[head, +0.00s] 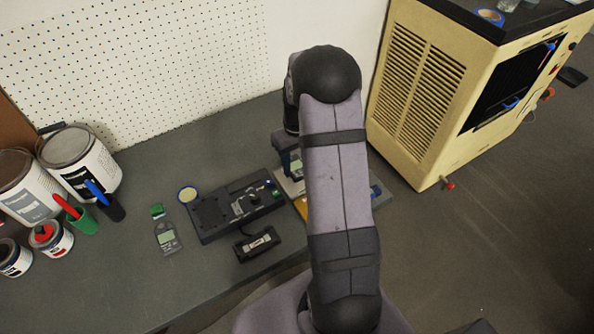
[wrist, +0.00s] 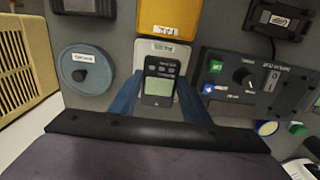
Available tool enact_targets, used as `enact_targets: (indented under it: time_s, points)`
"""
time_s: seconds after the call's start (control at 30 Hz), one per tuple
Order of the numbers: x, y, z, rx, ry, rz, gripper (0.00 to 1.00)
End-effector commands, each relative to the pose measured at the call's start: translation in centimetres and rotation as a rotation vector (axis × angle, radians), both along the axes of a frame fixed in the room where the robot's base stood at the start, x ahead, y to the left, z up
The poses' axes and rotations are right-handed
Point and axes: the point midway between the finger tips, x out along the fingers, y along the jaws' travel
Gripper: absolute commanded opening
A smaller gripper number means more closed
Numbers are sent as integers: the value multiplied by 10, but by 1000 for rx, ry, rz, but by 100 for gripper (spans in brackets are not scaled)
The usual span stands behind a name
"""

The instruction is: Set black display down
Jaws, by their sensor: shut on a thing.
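The black display (wrist: 161,90) is a small dark handheld unit with a grey-green screen and a row of buttons. In the wrist view it stands between the two blue fingers of my gripper (wrist: 160,85), which is shut on it. In the head view the display (head: 297,165) shows small beside my arm, partly hidden. It is over or at a white pad (wrist: 165,48), which has a yellow-orange pad (wrist: 170,16) beyond it. I cannot tell whether the display touches the pad.
A black control box (head: 215,217) with a knob lies left of my gripper, near a small black device (head: 257,244). A round blue-grey part (wrist: 86,72) is on the other side. A cream cabinet (head: 415,90) stands right; paint cans (head: 85,165) stand left.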

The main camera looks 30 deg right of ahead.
Motion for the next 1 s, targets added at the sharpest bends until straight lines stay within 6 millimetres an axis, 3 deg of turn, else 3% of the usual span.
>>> enact_targets:
  time_s: [0.23, 0.53, 1.0]
  points:
    - [0, 0, -6, 0, -1, -1, 8]
    - [0, 0, -37, 0, 0, -1, 8]
    - [0, 0, -44, -1, -2, -1, 8]
